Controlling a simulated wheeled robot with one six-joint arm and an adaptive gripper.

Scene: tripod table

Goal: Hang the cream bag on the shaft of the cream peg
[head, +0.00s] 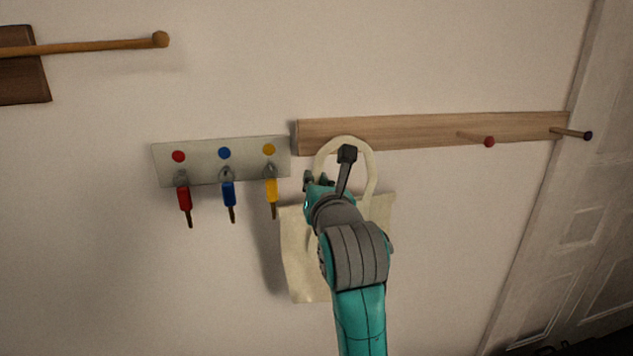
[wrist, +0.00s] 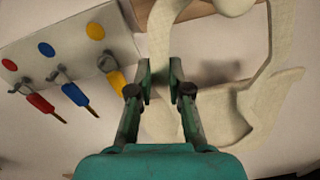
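The cream bag (head: 305,265) hangs upright in front of the wall, below the left end of the wooden rail, with its loop handle at the top. My gripper (head: 318,181) is at the left side of the handle. In the wrist view the fingers (wrist: 159,88) close on the left strap (wrist: 165,35), which fills the gap between them. A pale round end, seemingly of the cream peg (wrist: 235,5), shows at the top of the wrist view, within the loop's outline. I cannot tell whether the handle is around the shaft. My arm hides part of the bag in the head view.
The wooden rail (head: 420,132) also bears a red-tipped peg (head: 488,141) and a dark-tipped peg (head: 588,135) at right. A key plate (head: 200,150) with red, blue and yellow keys is close at left. A wooden rod (head: 110,46) juts out at upper left.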

